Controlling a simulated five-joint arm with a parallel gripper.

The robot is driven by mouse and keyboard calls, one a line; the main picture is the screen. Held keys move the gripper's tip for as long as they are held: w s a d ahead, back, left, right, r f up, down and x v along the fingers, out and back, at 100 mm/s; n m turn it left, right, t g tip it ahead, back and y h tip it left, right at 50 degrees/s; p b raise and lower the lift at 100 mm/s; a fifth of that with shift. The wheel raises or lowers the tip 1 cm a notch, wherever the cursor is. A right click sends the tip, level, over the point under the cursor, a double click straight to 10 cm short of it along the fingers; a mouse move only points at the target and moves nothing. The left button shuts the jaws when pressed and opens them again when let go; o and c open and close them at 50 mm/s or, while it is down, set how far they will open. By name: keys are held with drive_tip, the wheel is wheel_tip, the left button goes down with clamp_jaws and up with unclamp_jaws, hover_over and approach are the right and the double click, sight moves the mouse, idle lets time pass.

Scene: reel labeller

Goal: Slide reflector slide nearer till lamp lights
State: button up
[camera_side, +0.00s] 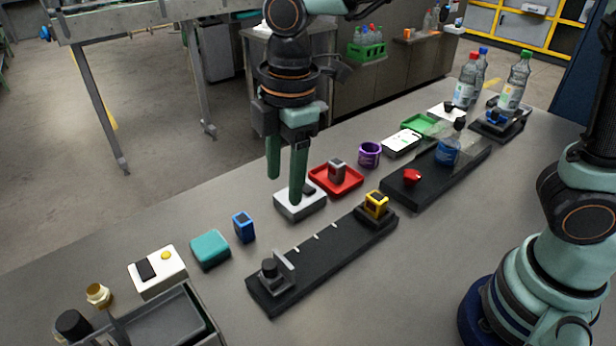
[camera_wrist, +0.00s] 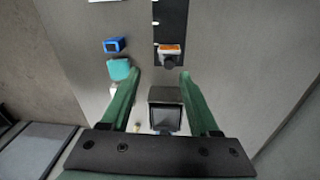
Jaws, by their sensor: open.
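The reflector slide (camera_side: 275,277) has a dark round knob and an upright grey plate. It sits at the near left end of a long black track (camera_side: 330,252). A yellow sensor-like block (camera_side: 376,204) stands at the track's far right end. In the wrist view a slide with an orange and white strip and a dark knob (camera_wrist: 170,55) appears at the track's end. My gripper (camera_side: 285,190) is open and empty, with its green fingers pointing down behind the track. In the wrist view its fingertips (camera_wrist: 160,74) frame the knob from some distance. I cannot tell which lamp belongs to the track.
A white box with an amber dome (camera_side: 158,268), a teal block (camera_side: 210,249) and a blue block (camera_side: 243,227) stand left of the track. A white switch box (camera_side: 300,200) is close to my fingers. A red tray (camera_side: 337,179) and another black track (camera_side: 436,172) lie farther right.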

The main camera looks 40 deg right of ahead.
sight(270, 264)
drive_tip(key=a+f+n, duration=0.1)
drive_tip(key=f, duration=0.4)
drive_tip(key=a+f+n, duration=0.1)
drive_tip(key=a+f, duration=0.1)
drive_tip(key=f, duration=0.2)
drive_tip(key=s+a+f+n, duration=0.1)
drive_tip(key=f, duration=0.4)
drive_tip(key=shift+a+f+g+h, duration=0.3)
drive_tip(key=shift+a+g, duration=0.1)
clamp_jaws()
drive_tip(key=shift+r, duration=0.1)
idle(0.8)
drive_tip(key=shift+d, duration=0.1)
